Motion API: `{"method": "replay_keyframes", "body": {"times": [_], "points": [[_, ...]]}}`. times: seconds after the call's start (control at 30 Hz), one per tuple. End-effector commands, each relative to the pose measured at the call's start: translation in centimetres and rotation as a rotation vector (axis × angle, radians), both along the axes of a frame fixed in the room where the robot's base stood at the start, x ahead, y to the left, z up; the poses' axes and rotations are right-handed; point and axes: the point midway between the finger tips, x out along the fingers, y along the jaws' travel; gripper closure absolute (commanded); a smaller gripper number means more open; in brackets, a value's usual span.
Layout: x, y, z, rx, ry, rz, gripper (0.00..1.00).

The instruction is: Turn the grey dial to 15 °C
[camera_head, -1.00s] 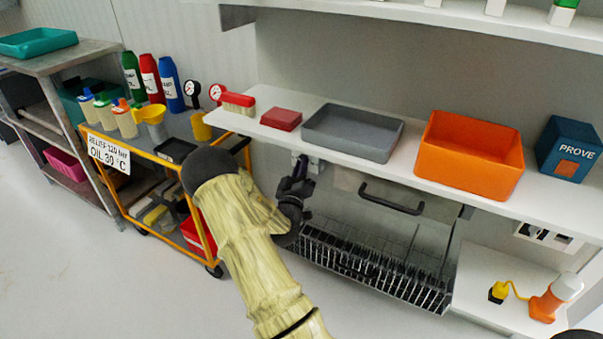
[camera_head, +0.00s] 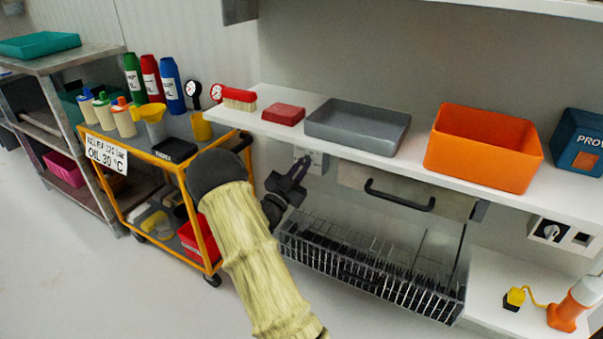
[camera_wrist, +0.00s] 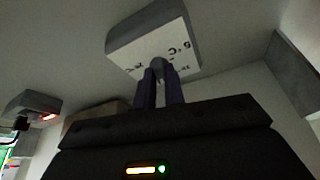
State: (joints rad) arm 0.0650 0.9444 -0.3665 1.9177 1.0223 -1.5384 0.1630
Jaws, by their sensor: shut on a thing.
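The grey dial (camera_wrist: 157,64) is on the white face of a grey box (camera_wrist: 187,37) in the wrist view. Dark marks and "°C" are printed around it, but the numbers and the dial's setting are too blurred to read. My gripper (camera_wrist: 160,72) has its two dark fingers close together on the dial and hides part of it. In the head view the box (camera_head: 316,160) is fixed to the wall under the white shelf. My gripper (camera_head: 300,167) reaches it from the front left, and the dial is hidden there.
A white shelf (camera_head: 395,170) above my gripper bears a grey tray and an orange bin (camera_head: 482,180). A drawer handle (camera_head: 400,197) and a wire rack (camera_head: 365,270) are to the right. A yellow cart (camera_head: 187,166) with a sign, "OIL 30 °C", stands left.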

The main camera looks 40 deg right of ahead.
Motion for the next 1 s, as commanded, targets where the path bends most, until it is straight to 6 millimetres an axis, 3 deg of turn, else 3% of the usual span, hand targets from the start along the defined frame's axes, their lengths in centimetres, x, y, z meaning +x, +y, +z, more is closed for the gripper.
{"method": "replay_keyframes", "body": {"times": [0.4,0.93,0.97,1.0], "points": [[0.20,0.06,-0.12,0.096,-0.221,-0.001,1.00],[0.25,0.08,-0.03,0.108,-0.251,0.000,1.00],[0.25,0.08,-0.03,0.108,-0.251,0.000,0.85],[0.25,0.09,-0.03,0.108,-0.250,0.000,0.77]]}}
